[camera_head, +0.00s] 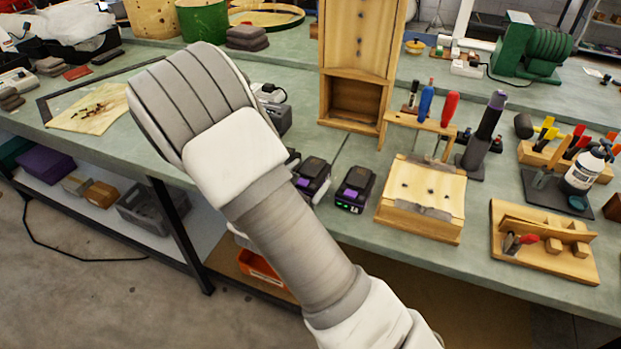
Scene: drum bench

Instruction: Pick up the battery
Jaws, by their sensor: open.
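I cannot tell from here which is a battery and which may be a charger. My arm reaches from the lower right up to the left, over the bench's front edge. My gripper's fingers are not in view, and the arm hides part of the bench around the blocks.
A wooden box (423,200) stands just right of the blocks, with a rack of coloured screwdrivers (426,103) behind it. A tall wooden cabinet (356,45) stands behind. A wooden tool board (542,243) lies at right. A grey-green charger-like device (278,113) sits behind my arm.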

